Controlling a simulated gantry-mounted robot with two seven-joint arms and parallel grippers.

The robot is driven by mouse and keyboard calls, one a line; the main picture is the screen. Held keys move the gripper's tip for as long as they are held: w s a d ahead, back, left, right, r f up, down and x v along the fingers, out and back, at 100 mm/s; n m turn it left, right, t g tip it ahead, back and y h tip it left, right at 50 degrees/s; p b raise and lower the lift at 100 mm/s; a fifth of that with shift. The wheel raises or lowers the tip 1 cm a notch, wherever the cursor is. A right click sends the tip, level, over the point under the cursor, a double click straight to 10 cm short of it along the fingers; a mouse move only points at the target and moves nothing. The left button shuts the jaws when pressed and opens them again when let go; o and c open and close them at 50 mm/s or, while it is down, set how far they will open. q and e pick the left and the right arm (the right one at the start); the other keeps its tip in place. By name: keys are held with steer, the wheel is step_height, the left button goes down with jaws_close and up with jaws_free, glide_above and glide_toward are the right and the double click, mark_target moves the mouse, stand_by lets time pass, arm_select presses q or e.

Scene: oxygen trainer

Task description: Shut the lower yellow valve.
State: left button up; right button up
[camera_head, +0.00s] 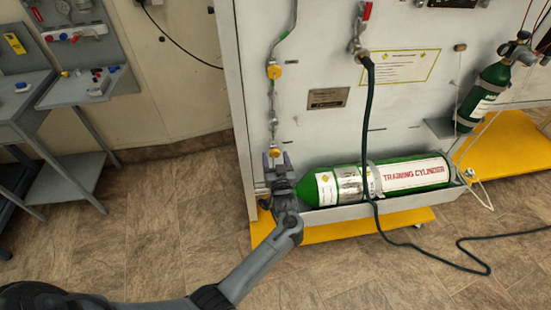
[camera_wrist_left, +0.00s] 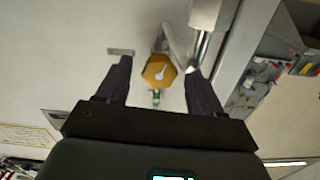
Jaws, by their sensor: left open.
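The lower yellow valve (camera_head: 275,152) sits on the pipe at the left side of the white panel, just above the training cylinder. In the left wrist view its faceted knob (camera_wrist_left: 157,72) has a pale mark and shows between my two fingertips. My left gripper (camera_head: 275,160) is open in front of the valve, its fingers pointing at the panel. One finger shows on each side of the knob, with visible gaps. I cannot tell how deep the fingertips reach around it. In the head view the gripper hides the valve's lower part. My right gripper is not in view.
An upper yellow valve (camera_head: 275,71) is on the same pipe. A green training cylinder (camera_head: 325,187) lies in a grey tray right of the gripper. A dark hose (camera_head: 369,130) hangs down the panel to the floor. A grey side table (camera_head: 75,92) stands left.

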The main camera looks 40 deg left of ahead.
arm_select(q)
steer(key=shift+c, duration=1)
steer(key=c, duration=0.9)
steer(key=shift+o, duration=0.2)
steer(key=m+p, duration=0.2)
steer(key=p, duration=0.1)
steer(key=shift+r+m, duration=0.25)
steer(key=shift+m, duration=0.15)
steer(key=m+p, duration=0.2)
steer(key=m, duration=0.1)
steer(key=shift+f+p, duration=0.15)
steer(key=shift+p, duration=0.2)
steer(key=shift+m, duration=0.5)
steer(key=shift+f, duration=0.1)
steer(key=o, duration=1.1)
steer(key=shift+c, duration=0.2)
